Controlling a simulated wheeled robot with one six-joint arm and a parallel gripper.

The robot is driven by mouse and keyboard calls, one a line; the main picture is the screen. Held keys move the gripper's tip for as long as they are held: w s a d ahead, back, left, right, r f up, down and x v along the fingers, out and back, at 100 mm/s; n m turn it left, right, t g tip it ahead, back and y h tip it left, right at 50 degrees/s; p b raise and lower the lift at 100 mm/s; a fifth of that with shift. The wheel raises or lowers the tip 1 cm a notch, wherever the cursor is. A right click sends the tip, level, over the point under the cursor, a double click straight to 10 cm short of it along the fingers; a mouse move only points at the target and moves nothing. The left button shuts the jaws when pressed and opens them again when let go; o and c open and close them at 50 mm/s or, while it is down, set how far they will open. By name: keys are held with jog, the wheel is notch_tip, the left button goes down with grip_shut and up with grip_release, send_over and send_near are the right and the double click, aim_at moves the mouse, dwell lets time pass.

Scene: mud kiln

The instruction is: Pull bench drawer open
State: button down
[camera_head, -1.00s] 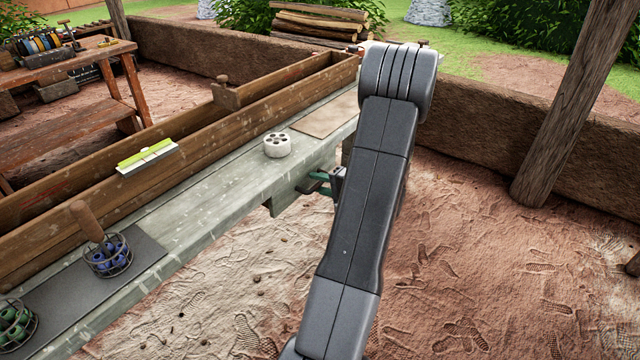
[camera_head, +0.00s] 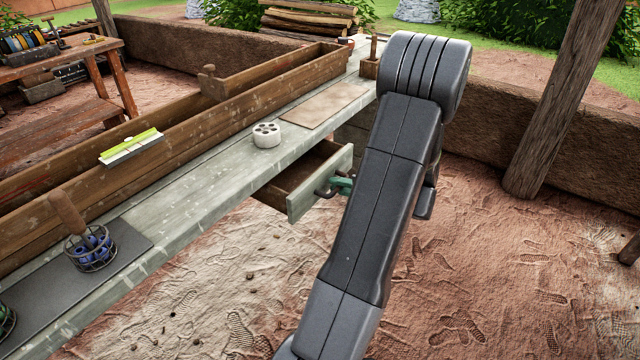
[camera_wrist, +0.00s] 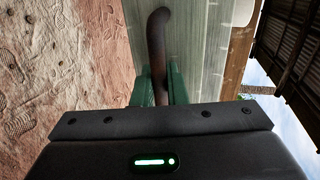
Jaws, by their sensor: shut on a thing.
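The bench drawer (camera_head: 320,184) stands partly open under the long pale-green bench (camera_head: 200,180) in the head view. Its wooden inside shows and looks empty where visible. My gripper (camera_head: 341,184) has green fingers and is at the drawer's front, partly hidden behind my arm. In the wrist view my gripper (camera_wrist: 160,88) is shut on the dark curved drawer handle (camera_wrist: 158,40), which stands out from the pale drawer front (camera_wrist: 195,45).
A wooden post (camera_head: 565,100) and mud wall (camera_head: 490,130) stand right. Sandy floor in front is clear.

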jog(key=f+b+v, duration=0.1)
jog(key=f+v, duration=0.1)
jog(key=v, duration=0.7)
jog(key=shift+s+d, duration=0.15)
jog(key=shift+d, duration=0.1)
jog(key=c, duration=1.5)
grip_release()
jog(key=shift+c, duration=0.2)
jog(key=shift+d+r, duration=0.1)
jog(key=p+v, duration=0.1)
jog(key=v, duration=1.2)
jog(key=shift+s+d, duration=0.25)
jog(key=shift+w+a, duration=0.1)
